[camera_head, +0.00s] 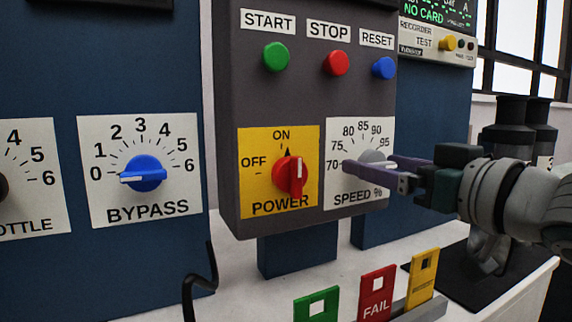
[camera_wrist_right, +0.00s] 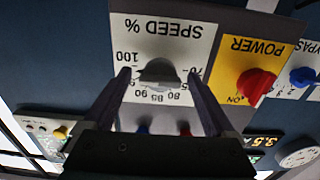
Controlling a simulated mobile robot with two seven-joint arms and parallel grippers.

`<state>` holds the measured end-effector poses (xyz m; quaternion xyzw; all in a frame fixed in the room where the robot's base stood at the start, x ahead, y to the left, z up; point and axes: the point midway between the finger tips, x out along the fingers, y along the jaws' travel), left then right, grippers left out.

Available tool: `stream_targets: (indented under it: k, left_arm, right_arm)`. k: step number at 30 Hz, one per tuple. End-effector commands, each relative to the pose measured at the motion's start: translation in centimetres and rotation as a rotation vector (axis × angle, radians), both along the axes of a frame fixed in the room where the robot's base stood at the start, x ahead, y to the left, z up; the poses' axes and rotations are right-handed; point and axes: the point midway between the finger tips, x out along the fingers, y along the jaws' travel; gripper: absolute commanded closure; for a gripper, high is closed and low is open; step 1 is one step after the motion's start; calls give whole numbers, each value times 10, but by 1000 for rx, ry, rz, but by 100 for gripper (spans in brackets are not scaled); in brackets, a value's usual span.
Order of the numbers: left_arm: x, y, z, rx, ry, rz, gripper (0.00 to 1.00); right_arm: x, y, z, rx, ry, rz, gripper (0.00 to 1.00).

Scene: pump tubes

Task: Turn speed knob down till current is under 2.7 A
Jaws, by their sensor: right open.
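The grey speed knob (camera_head: 372,156) sits on the white SPEED % plate (camera_head: 357,191), whose scale in the head view shows 70 to 95. My right gripper (camera_head: 367,162) reaches in from the right at this knob. In the right wrist view, its open fingers (camera_wrist_right: 160,74) stand on either side of the grey knob (camera_wrist_right: 158,71), with gaps visible; contact cannot be told. The knob's exact setting is hard to read. An orange-lit numeric display (camera_wrist_right: 262,141) shows upside down at the lower right; its digits are too small to read surely. My left gripper is not in view.
The red POWER knob (camera_head: 289,176) is close left of the speed knob, pointing near ON. Green START (camera_head: 276,57), red STOP (camera_head: 336,63) and blue RESET (camera_head: 383,68) buttons are above. The blue BYPASS knob (camera_head: 143,174) is further left. Coloured tags, including FAIL (camera_head: 376,292), stand below.

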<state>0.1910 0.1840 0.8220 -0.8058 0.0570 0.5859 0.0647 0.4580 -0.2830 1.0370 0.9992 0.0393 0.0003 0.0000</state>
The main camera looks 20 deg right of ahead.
Motion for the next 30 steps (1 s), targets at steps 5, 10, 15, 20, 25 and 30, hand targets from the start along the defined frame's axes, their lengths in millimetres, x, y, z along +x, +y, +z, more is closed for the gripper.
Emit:
stream_targets:
  k: [5, 10, 15, 20, 25, 30]
  left_arm:
    - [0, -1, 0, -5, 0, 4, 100]
    - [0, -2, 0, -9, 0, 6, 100]
    - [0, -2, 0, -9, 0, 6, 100]
    - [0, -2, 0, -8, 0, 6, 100]
    - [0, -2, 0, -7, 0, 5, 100]
    - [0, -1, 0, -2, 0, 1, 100]
  right_arm:
    - [4, 0, 0, 0, 1, 0, 10]
    - [4, 0, 0, 0, 1, 0, 10]
    - [4, 0, 0, 0, 1, 0, 27]
    - [4, 0, 0, 0, 1, 0, 45]
    - [4, 0, 0, 0, 1, 0, 64]
    - [4, 0, 0, 0, 1, 0, 83]
